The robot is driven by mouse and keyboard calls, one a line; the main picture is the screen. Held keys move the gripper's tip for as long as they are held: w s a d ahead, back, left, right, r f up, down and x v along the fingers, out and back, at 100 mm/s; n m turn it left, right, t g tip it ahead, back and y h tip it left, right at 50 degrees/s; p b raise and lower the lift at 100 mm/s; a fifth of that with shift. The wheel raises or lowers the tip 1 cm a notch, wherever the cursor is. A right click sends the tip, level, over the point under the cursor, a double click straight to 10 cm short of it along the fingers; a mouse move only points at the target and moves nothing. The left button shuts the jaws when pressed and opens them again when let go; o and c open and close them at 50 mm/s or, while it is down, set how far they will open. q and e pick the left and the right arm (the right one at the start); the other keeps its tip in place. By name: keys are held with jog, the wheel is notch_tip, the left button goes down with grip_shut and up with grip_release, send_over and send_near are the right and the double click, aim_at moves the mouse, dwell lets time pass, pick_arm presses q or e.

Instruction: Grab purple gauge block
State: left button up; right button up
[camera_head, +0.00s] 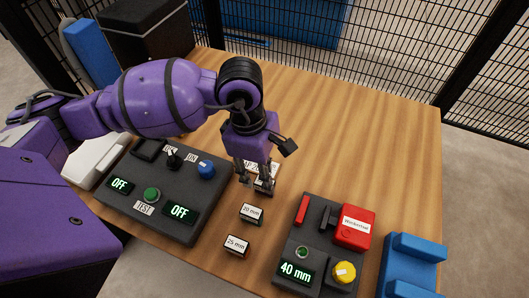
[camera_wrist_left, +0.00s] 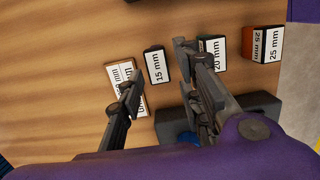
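My left gripper (camera_head: 256,182) points down over the row of gauge blocks on the table. Its fingers are apart in the left wrist view (camera_wrist_left: 157,62), with nothing held between them. The 15 mm block (camera_wrist_left: 156,66) lies in the gap between the fingertips as seen there. The 20 mm block (camera_head: 251,213) and 25 mm block (camera_head: 237,245) stand nearer the front edge. My right gripper is not in view.
A dark control box (camera_head: 165,200) with two OFF displays is left of the blocks. A second box (camera_head: 318,245) with a 40 mm display and red part is right. A blue holder (camera_head: 412,265) stands at the right edge. The wooden table behind is clear.

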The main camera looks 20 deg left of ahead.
pick_arm(q)
jog(key=shift+w+a+f, duration=0.1)
jog(key=shift+w+a, duration=0.15)
jog(key=shift+w, duration=0.05)
jog(key=shift+f, duration=0.35)
jog(key=f, duration=0.4)
jog(key=d+f, duration=0.1)
jog(key=f, duration=0.1)
jog(key=shift+s+f+p, duration=0.2)
jog(key=shift+p, duration=0.1)
grip_shut()
